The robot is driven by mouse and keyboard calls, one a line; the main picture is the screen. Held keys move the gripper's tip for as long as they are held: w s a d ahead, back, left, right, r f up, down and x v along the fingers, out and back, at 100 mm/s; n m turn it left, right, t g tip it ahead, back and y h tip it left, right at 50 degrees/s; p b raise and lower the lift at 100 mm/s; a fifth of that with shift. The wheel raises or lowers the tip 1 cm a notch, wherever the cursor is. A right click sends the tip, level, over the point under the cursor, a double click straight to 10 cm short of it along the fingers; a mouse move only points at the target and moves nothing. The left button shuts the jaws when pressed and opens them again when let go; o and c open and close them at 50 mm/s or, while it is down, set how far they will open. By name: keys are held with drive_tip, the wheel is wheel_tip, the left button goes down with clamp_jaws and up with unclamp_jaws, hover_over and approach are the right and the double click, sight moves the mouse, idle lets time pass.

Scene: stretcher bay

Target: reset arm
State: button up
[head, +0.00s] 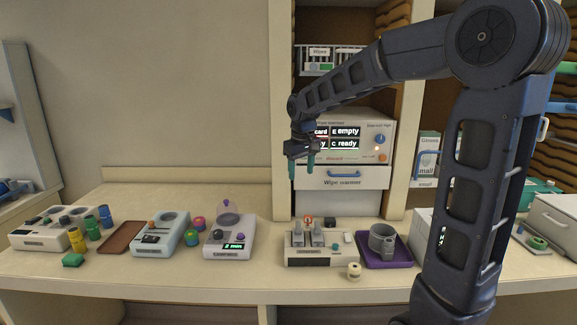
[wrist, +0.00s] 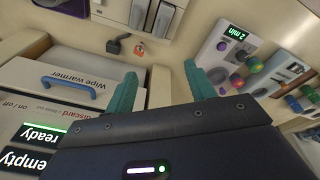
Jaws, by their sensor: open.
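My gripper (head: 301,168) hangs in the air in front of the wipe warmer (head: 342,178), above the counter, with its fingers pointing down. Its two teal fingers stand apart with nothing between them. In the wrist view my gripper (wrist: 163,88) also shows open and empty, with the wipe warmer (wrist: 70,90) on the left. My dark arm reaches from the right side of the head view across to the warmer. The gripper and arm hide part of the warmer's front panel, whose display reads "empty" and "ready" in part.
Below the gripper on the counter (head: 200,281) are a grey device with two levers (head: 320,258) and a purple tray (head: 384,262) holding a grey cup-like part. Further left are a device reading "2 min" (head: 230,246), coloured jars and a brown tray (head: 121,238). Shelf uprights flank the warmer.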

drive_tip(key=s+d+r+m+t, duration=0.1)
drive_tip(key=s+d+m, duration=0.1)
drive_tip(key=s+d, duration=0.4)
drive_tip(key=s+d+r+m, duration=0.1)
drive_tip(key=s+d, duration=0.3)
drive_tip(key=d, duration=0.5)
drive_tip(key=s+d+f+m+t, duration=0.1)
drive_tip(key=s+d+f+m, duration=0.2)
drive_tip(key=s+d, duration=0.6)
drive_tip(key=s, duration=0.3)
drive_tip(key=shift+f+t, duration=0.3)
drive_tip(key=shift+f, duration=0.1)
